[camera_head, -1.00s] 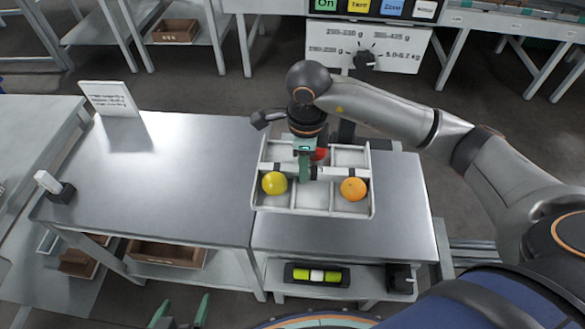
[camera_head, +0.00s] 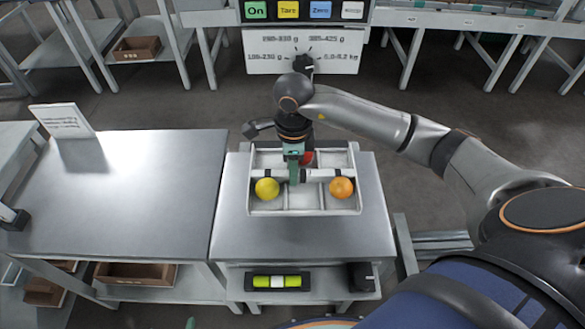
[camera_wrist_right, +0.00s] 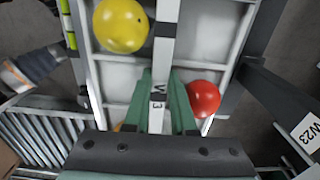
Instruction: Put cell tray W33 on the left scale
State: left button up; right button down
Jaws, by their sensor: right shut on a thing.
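A white cell tray (camera_head: 257,208) with a centre handle bar is over the right steel bench top in the head view. It holds a yellow tomato (camera_head: 267,188), an orange one (camera_head: 341,188) and a red one (camera_head: 308,158), partly hidden. My right gripper (camera_head: 294,180) is shut on the bar. In the right wrist view the bar's label (camera_wrist_right: 158,98) shows a W and a 3, partly covered. I cannot tell how high the tray is above the bench. A green fingertip of my left gripper (camera_head: 190,323) barely shows. I cannot pick out the left scale for sure.
A panel with On, Tare and Zero buttons (camera_head: 305,11) stands at the back, above a white board with a knob (camera_head: 303,62). A W23 label (camera_wrist_right: 307,131) shows on a dark part.

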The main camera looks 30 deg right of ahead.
notch_tip(320, 180, down, 3)
jog(key=shift+b, duration=0.9)
notch_tip(320, 180, down, 2)
jog(key=shift+f+b, duration=0.25)
jog(key=shift+b, duration=0.75)
jog(key=shift+f+b, duration=0.55)
jog(key=shift+f, duration=0.15)
pick_arm(q)
notch_tip(320, 180, down, 4)
jog(key=shift+r, duration=0.25)
jog(key=shift+s+a+f, duration=0.1)
jog(key=shift+f, duration=0.3)
pick_arm(e)
jog(key=shift+f, duration=0.3)
jog(key=c, duration=0.7)
grip_release()
pick_arm(q)
jog(key=shift+r, duration=0.15)
pick_arm(e)
jog(key=shift+c, duration=1.4)
